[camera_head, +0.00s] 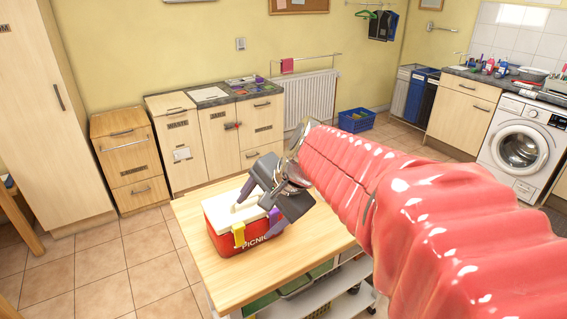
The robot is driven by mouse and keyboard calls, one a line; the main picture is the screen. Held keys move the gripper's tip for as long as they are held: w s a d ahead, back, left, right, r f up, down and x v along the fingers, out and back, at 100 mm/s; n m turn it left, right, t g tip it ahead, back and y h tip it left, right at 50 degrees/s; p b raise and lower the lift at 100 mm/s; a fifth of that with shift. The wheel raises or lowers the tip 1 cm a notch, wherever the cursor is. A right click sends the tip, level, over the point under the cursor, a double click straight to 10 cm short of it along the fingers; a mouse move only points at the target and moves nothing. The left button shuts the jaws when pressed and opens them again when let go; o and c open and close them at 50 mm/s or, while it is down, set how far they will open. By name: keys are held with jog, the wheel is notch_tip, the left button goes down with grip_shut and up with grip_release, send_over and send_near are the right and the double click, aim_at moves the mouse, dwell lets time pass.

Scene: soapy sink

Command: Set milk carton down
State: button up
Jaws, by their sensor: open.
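No milk carton can be made out in this view; my gripper and arm cover part of the worktop. A red picnic box (228,243) with a white lid, a yellow clip and the word PICNIC stands on the wooden worktop (205,283). My gripper (259,208), dark grey with purple finger pads, is over the right part of the box, its jaws open. The fingers hide part of the lid and the box's right end. Whether they touch the box, I cannot tell.
The worktop's front left is bare. Its trolley has lower shelves (322,296). Wooden cabinets (217,140) and a radiator (311,100) line the back wall. A blue crate (356,120) sits on the floor. A washing machine (519,148) stands at the right.

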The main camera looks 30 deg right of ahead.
jog(key=w+d+m+t, duration=0.1)
jog(key=w+d+m, duration=0.25)
jog(key=d, duration=0.25)
jog(key=w+d+f+m+t, duration=0.1)
jog(key=w+d+m, duration=0.25)
jog(key=d, duration=0.25)
jog(key=w+d+m, duration=0.2)
jog(key=d+m, duration=0.3)
jog(key=d+f+m+t+h, duration=0.2)
jog(key=d+m, duration=0.7)
jog(key=d, duration=1)
jog(key=shift+w+d+f+m+t, duration=0.3)
jog(key=shift+f+m+t, duration=0.15)
jog(key=shift+f, duration=0.5)
jog(key=x, duration=0.8)
jog(key=shift+w+f, duration=0.2)
